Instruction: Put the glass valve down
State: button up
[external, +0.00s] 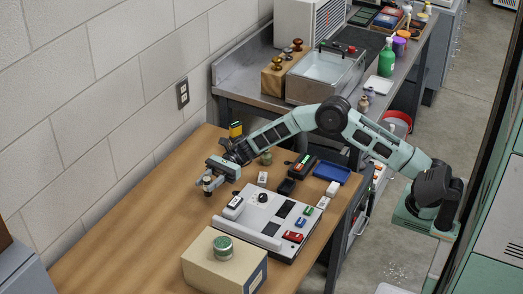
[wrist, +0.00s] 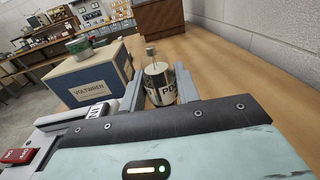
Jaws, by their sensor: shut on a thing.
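The glass valve (wrist: 157,84) is a small clear and silvery cylinder with a narrow top and dark lettering on its side. It stands roughly upright between the two fingers of my gripper (wrist: 160,92) in the wrist view. My gripper (external: 212,177) is shut on it, over the wooden table (external: 140,232), to the upper left of the grey panel unit in the external view. The valve (external: 207,186) shows there as a small piece below the fingers. Its lower end is partly hidden in the wrist view, and I cannot tell whether it touches the table.
The grey panel unit (external: 262,243) with switches and small coloured parts lies right of the gripper. Small dark boxes and a blue tray (external: 332,173) lie farther right. The table's left part is clear.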

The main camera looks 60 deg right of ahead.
jog(key=a+r+n+g+b, duration=0.1)
jog(key=a+g+b, duration=0.1)
jog(key=a, duration=0.6)
jog(key=shift+w+r+n+g, duration=0.15)
jog(key=shift+r+n+g, duration=0.05)
jog(key=shift+n+g, duration=0.1)
notch_tip(320, 180, down, 10)
jog(key=shift+r+b, duration=0.15)
jog(key=shift+b, duration=0.5)
jog(key=shift+f, duration=0.25)
jog(key=o, duration=1)
jog(key=shift+c, duration=0.2)
